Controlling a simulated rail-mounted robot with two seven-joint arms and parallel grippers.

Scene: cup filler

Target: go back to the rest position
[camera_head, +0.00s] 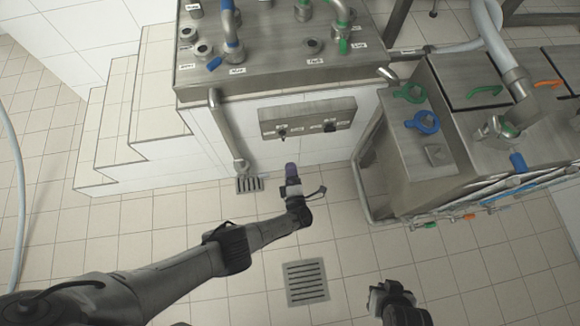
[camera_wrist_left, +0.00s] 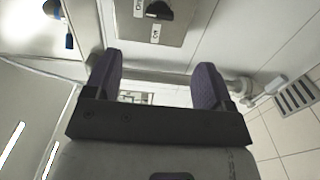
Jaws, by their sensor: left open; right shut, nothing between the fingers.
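My left arm reaches in from the left in the head view, and its gripper (camera_head: 291,172) is near the white tiled wall below the switch panel (camera_head: 344,113). In the left wrist view the two purple-padded fingers of the left gripper (camera_wrist_left: 160,82) are spread wide with nothing between them. The metal panel (camera_wrist_left: 183,28) with a black knob shows just beyond the fingers, apart from them. My right gripper (camera_head: 385,296) is dark and low in the head view, over the floor; it is shut and empty.
A steel-topped block (camera_head: 270,72) with valves and hoses stands at the back. A steel machine (camera_head: 440,150) with coloured handles is at the right. White tiled steps (camera_head: 120,115) are at the left. A floor drain (camera_head: 306,283) lies in open tiled floor.

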